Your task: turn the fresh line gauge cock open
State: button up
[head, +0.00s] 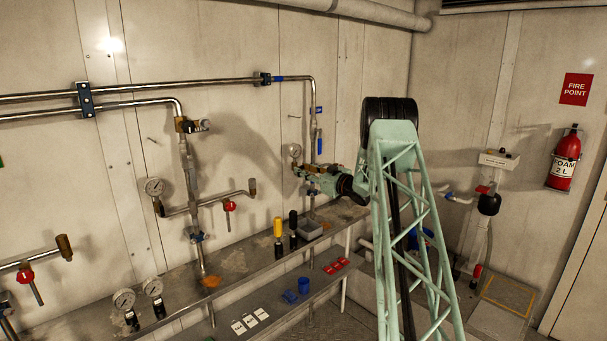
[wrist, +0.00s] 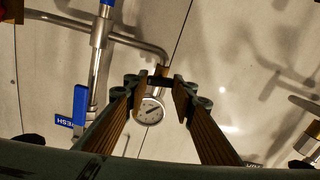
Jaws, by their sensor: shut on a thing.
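The fresh line gauge (wrist: 150,110) is a round white dial. It shows between my fingers in the wrist view, and in the head view (head: 295,150) just above my gripper. The gauge cock (wrist: 160,83) shows as a small dark bar at the brass fitting above the dial. My gripper (wrist: 157,84) has its tips on either side of this bar and is shut on it. In the head view my gripper (head: 303,171) reaches left to the pipe end near the wall. The cock's exact angle is hard to tell.
A blue lever (wrist: 80,105) with a FRESH label is left of my fingers, on a vertical pipe (wrist: 98,60). Another brass fitting (wrist: 305,103) is at the right edge. Below is a bench (head: 240,262) with yellow and black bottle-like items (head: 278,228).

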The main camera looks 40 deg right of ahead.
jog(key=shift+n+b, duration=4.15)
jog(key=shift+n, duration=3.75)
jog(key=o, duration=0.9)
jog(key=shift+s, duration=0.15)
jog(key=shift+s+d, duration=0.15)
jog(key=shift+s, duration=2.8)
jog(key=shift+s+d, duration=0.1)
jog(key=shift+s, duration=2.8)
